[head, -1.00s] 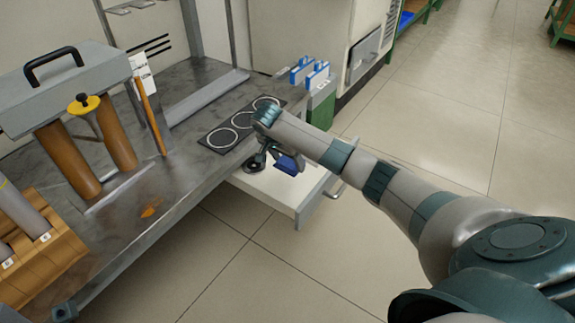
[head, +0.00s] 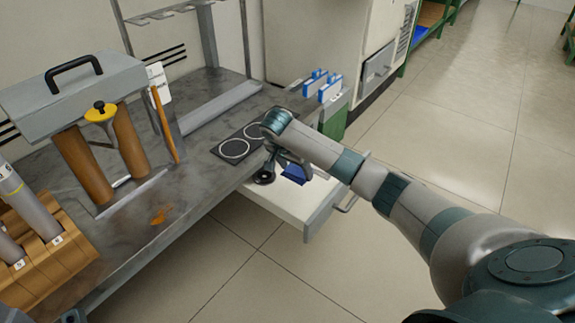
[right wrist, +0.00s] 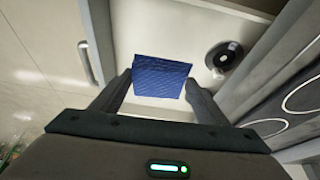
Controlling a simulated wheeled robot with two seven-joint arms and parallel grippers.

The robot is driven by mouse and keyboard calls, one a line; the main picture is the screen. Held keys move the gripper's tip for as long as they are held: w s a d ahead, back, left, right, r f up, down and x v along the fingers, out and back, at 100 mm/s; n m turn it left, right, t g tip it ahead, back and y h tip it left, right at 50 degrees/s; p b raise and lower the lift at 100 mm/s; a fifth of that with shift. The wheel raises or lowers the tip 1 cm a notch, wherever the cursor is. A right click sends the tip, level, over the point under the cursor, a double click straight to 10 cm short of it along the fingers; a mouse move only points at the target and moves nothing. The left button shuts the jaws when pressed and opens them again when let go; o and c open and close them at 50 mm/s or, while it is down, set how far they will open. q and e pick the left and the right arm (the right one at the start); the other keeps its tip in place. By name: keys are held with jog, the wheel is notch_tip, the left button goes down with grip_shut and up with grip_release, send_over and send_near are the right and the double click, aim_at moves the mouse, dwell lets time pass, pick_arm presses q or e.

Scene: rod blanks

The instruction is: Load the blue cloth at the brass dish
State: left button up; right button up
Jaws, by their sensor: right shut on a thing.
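My right gripper (right wrist: 158,82) is shut on the blue cloth (right wrist: 160,76), a small textured square between its fingers in the right wrist view. In the head view the cloth (head: 294,173) shows partly below my right wrist, over the open white drawer (head: 290,203). I cannot tell whether it touches the drawer's bottom. No brass dish can be made out for certain. A small orange-brown patch (head: 158,216) lies on the bench top, too small to tell if it is a dish or a stain.
A black round piece (right wrist: 222,55) sits in the drawer beside the cloth. A dark mat with white rings (head: 235,148) lies on the grey bench (head: 190,185). A wooden rack (head: 50,245) and a grey box with a handle (head: 75,90) stand left. Blue-tabbed holders (head: 322,85) stand behind.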

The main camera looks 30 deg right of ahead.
jog(key=s+a+r+n+t+y, duration=0.1)
jog(key=s+a+r+n, duration=0.25)
jog(key=a+r, duration=0.45)
jog(key=s+a+r+n+t+y, duration=0.1)
jog(key=s+a+r+n, duration=0.1)
jog(key=a+r+n, duration=0.45)
jog(key=s+a+r+n+y, duration=0.2)
jog(key=s+a+r+n, duration=0.1)
jog(key=s+a, duration=0.3)
jog(key=shift+s+r+t, duration=0.3)
jog(key=shift+s+r, duration=0.2)
jog(key=shift+s, duration=0.7)
